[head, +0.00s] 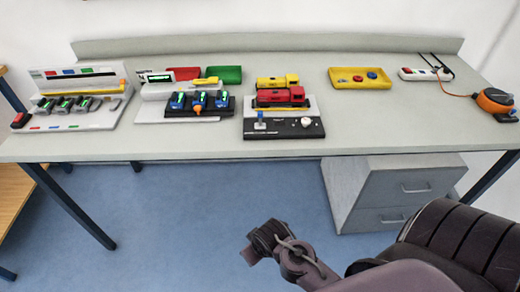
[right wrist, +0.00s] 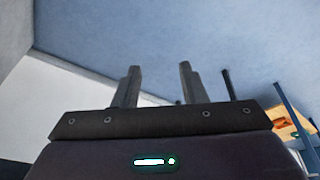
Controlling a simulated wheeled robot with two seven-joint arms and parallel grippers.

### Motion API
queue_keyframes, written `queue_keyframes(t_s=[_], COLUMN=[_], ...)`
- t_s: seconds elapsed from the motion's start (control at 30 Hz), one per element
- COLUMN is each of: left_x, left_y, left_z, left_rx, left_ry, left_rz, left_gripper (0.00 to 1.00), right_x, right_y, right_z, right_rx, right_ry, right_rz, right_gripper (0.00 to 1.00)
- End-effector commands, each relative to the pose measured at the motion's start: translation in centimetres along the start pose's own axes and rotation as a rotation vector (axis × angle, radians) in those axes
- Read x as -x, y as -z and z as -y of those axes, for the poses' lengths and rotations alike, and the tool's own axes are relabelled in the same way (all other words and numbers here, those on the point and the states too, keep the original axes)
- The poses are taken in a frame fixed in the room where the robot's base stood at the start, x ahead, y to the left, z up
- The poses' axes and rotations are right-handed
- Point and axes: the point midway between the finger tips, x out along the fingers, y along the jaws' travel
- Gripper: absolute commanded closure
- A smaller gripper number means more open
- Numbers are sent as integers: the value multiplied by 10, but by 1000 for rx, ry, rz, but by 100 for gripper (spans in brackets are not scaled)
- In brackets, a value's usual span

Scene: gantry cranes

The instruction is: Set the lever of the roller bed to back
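The roller bed (head: 285,132) stands near the front edge of the bench, in the middle of the head view. A red locomotive (head: 281,96) sits on it. Its black front panel carries a small lever with a blue tip (head: 261,116) at the left and a white knob (head: 307,122) at the right. The lever looks roughly upright; its exact setting is too small to tell. My right gripper (head: 256,242) is below and in front of the bench edge, well apart from the roller bed. In the right wrist view its two fingers (right wrist: 160,75) stand apart with nothing between them. My left gripper is not in view.
The bench (head: 400,120) also holds a charger rack (head: 75,115) at left, a black tray with blue-green units (head: 200,104), red and green trays (head: 223,74), a yellow tray (head: 360,84), a power strip (head: 425,74) and an orange reel (head: 494,101). Grey drawers (head: 395,195) stand below.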

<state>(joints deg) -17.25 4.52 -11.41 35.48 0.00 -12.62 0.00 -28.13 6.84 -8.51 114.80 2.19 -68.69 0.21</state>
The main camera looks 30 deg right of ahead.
Motion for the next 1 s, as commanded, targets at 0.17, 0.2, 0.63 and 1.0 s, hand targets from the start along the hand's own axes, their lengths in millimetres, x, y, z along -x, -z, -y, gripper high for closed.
queue_keyframes(t_s=[0.17,0.2,0.63,1.0], left_x=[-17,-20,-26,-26], left_y=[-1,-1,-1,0], left_z=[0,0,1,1], left_rx=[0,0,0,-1], left_ry=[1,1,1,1], left_rz=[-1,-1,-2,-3], left_gripper=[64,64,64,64], right_x=[42,50,95,149], right_y=[49,66,193,238], right_z=[-14,-19,-108,-185], right_rx=[-73,-102,-379,-467], right_ry=[-32,-44,-276,-570], right_rz=[-153,-212,-791,-1193], right_gripper=[62,62,62,62])
